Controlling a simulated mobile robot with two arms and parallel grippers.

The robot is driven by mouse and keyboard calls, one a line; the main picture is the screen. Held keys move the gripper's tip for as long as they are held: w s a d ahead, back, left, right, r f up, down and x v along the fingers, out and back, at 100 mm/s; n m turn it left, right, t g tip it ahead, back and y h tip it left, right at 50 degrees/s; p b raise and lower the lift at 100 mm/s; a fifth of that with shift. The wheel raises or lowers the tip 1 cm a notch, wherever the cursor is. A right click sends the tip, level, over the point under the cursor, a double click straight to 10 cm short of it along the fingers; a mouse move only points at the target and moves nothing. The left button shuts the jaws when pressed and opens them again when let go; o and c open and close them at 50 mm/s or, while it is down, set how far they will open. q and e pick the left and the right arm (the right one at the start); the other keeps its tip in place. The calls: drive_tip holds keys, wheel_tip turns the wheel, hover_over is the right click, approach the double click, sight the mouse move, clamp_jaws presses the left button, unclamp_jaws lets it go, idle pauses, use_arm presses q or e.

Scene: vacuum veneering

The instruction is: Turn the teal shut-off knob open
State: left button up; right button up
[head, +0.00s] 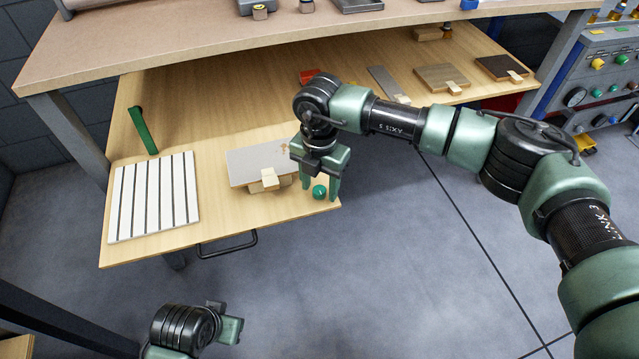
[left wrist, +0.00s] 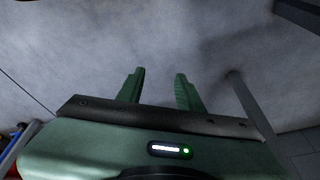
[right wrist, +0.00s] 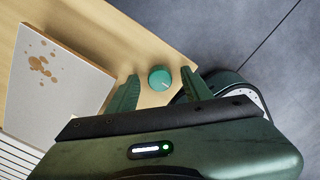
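The teal knob (head: 319,192) sits at the front right corner of the wooden pull-out shelf (head: 225,215). In the right wrist view the knob (right wrist: 160,79) is round with a light pointer line on its top. My right gripper (head: 320,190) is open above the knob, with one finger on each side. In the right wrist view my right gripper (right wrist: 160,85) shows gaps between both fingers and the knob. My left gripper (left wrist: 158,82) is open and empty over the grey floor. In the head view its arm is at the bottom left, away from the shelf.
A grey panel (head: 250,158) with brown spots lies on wooden blocks left of the knob; it also shows in the right wrist view (right wrist: 50,85). A white slatted board (head: 152,196) and a green bar (head: 142,130) are further left. The upper tabletop (head: 200,40) overhangs the shelf.

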sight(319, 190)
drive_tip(key=shift+r, duration=0.25)
wheel_tip(319, 190, up, 7)
drive_tip(key=shift+r+p, duration=0.15)
drive_tip(key=shift+p, duration=0.3)
use_arm(q)
drive_tip(key=x, duration=0.3)
drive_tip(key=shift+s+f, duration=0.25)
drive_tip(key=shift+s, duration=0.05)
